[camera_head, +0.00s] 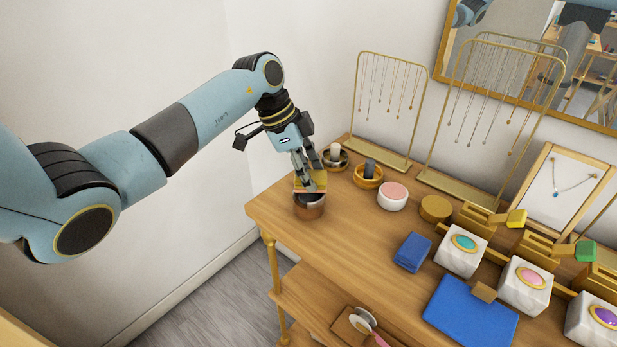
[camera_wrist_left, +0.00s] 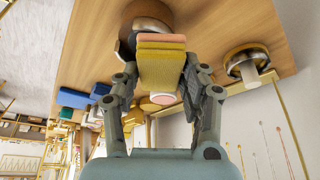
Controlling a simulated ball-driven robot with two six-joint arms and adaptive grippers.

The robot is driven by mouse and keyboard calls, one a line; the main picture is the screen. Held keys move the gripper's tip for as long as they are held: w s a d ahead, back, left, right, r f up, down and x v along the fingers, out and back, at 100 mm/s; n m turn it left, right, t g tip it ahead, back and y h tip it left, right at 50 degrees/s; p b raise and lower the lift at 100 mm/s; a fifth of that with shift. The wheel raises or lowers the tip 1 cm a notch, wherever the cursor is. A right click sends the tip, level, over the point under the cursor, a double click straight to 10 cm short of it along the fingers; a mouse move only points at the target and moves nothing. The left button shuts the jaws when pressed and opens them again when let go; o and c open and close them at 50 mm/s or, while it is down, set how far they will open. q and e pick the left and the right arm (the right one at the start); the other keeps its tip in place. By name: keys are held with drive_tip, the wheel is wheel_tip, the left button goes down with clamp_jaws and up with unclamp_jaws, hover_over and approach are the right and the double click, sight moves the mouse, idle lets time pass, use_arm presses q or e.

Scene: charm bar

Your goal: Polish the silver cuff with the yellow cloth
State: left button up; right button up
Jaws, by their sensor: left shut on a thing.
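My left gripper (camera_head: 305,180) reaches down at the far left end of the wooden table. It is shut on the yellow cloth (camera_wrist_left: 162,68), a folded stack with orange-red layers at its edge. I cannot tell whether cloth and pot touch. I cannot pick out the silver cuff with certainty. My right gripper is not in view.
Gold necklace racks (camera_head: 378,155) stand behind. A blue block (camera_head: 412,252) and blue mat (camera_head: 468,315) lie nearer. The front-left tabletop is clear.

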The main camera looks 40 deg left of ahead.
use_arm(q)
drive_tip(key=shift+s, duration=0.15)
drive_tip(key=shift+s+d+p, duration=0.35)
drive_tip(key=shift+s+p, duration=0.1)
drive_tip(key=shift+s+d, duration=0.4)
drive_tip(key=shift+s, duration=0.25)
drive_tip(key=shift+w+a+f, duration=0.1)
drive_tip(key=shift+w+a, duration=0.3)
drive_tip(key=shift+w, duration=0.3)
drive_tip(key=shift+w+a+b, duration=0.4)
drive_tip(key=shift+w+b, duration=0.1)
drive_tip(key=shift+w, duration=0.05)
